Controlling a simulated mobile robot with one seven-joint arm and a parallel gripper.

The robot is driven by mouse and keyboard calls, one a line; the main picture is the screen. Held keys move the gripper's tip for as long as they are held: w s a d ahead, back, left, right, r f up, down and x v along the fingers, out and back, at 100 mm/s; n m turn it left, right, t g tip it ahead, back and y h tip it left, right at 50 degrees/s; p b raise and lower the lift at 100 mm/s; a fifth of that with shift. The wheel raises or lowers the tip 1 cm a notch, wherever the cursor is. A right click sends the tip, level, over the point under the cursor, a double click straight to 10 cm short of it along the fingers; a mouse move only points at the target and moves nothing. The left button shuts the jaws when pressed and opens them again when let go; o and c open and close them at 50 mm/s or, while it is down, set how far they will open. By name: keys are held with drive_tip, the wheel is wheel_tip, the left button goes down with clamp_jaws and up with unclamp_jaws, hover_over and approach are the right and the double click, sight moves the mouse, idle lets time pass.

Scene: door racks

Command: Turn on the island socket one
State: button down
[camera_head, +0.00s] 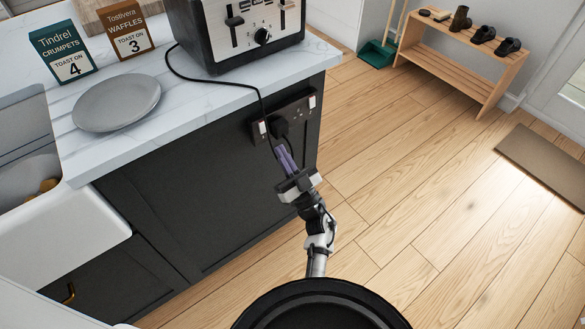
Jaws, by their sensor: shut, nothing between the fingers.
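The island socket (296,112) is a dark double plate on the dark end panel of the island, just under the white worktop. A light rocker switch (262,128) shows at its left end and another switch (312,102) at its right end. Whether either is on is too small to tell. A black plug (279,127) sits in the left outlet. My gripper (283,150) is shut and empty, its purple fingers just below the plug and left switch. I cannot tell whether the fingertips touch the plate or cord.
The plug's black cord runs over the worktop (190,108) edge to a toaster (240,35). A grey plate (117,103) and two toast-setting cards (62,52) stand there. A sink (85,245) is at left. Wooden floor (420,190) to the right is clear up to a shoe bench (465,60).

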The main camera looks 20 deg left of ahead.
sight(264, 130)
drive_tip(key=w+a, duration=0.2)
drive_tip(key=a, duration=0.1)
drive_tip(key=shift+w+a+r, duration=0.15)
drive_tip(key=shift+w+r, duration=0.15)
drive_tip(key=shift+r, duration=0.1)
drive_tip(key=shift+w+a+f, duration=0.15)
drive_tip(key=shift+w+a, duration=0.2)
drive_tip(key=shift+a, duration=0.1)
drive_tip(key=shift+w+a+f, duration=0.1)
drive_tip(key=shift+w+a, duration=0.05)
drive_tip(key=shift+a, duration=0.1)
